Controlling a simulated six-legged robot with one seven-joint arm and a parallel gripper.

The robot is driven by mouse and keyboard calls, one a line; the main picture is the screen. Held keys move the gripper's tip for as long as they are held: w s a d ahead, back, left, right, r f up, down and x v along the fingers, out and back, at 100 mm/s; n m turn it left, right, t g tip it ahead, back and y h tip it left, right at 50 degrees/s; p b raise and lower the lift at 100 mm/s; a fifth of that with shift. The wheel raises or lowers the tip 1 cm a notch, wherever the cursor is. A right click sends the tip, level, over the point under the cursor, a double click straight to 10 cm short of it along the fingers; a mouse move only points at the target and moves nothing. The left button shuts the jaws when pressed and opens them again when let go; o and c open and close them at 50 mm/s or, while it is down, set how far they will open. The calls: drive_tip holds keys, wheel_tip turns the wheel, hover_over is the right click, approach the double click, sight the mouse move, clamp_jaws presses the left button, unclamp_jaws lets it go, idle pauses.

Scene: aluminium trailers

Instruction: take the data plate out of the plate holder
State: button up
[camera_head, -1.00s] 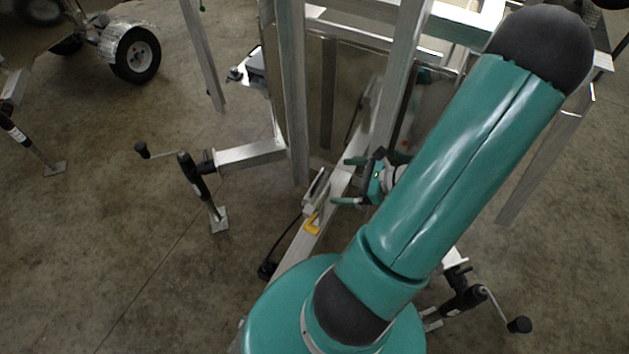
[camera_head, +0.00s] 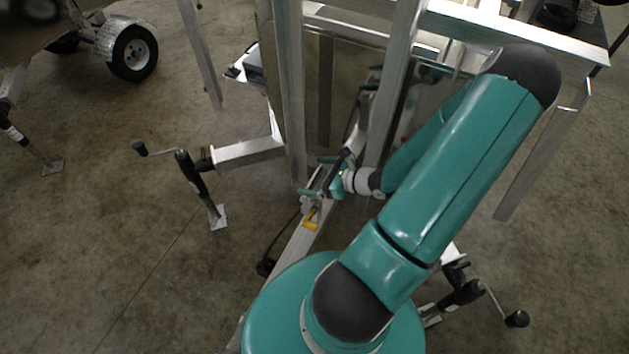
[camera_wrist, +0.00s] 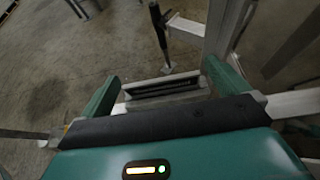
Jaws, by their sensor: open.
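The plate holder is a light metal frame with a dark slot, between the fingers in the wrist view (camera_wrist: 196,78). A thin lighter strip runs along the slot; I cannot tell for sure that it is the data plate's edge. In the head view the holder (camera_head: 309,203) sits on the sloping aluminium beam, mostly covered by my gripper. My gripper (camera_head: 316,177) is open, one finger beyond each end of the holder, with nothing gripped. I cannot tell whether the fingers touch it.
A yellow clip (camera_head: 311,219) is on the beam (camera_head: 290,250) just below the holder. Upright aluminium posts (camera_head: 291,100) stand close behind and beside my gripper. A crank jack (camera_head: 195,180) stands to the left. The concrete floor (camera_head: 110,230) at left is open.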

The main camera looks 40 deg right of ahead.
drive_tip(key=x, duration=0.2)
drive_tip(key=shift+w+a+f, duration=0.1)
drive_tip(key=shift+w, duration=0.15)
drive_tip(key=c, duration=0.9)
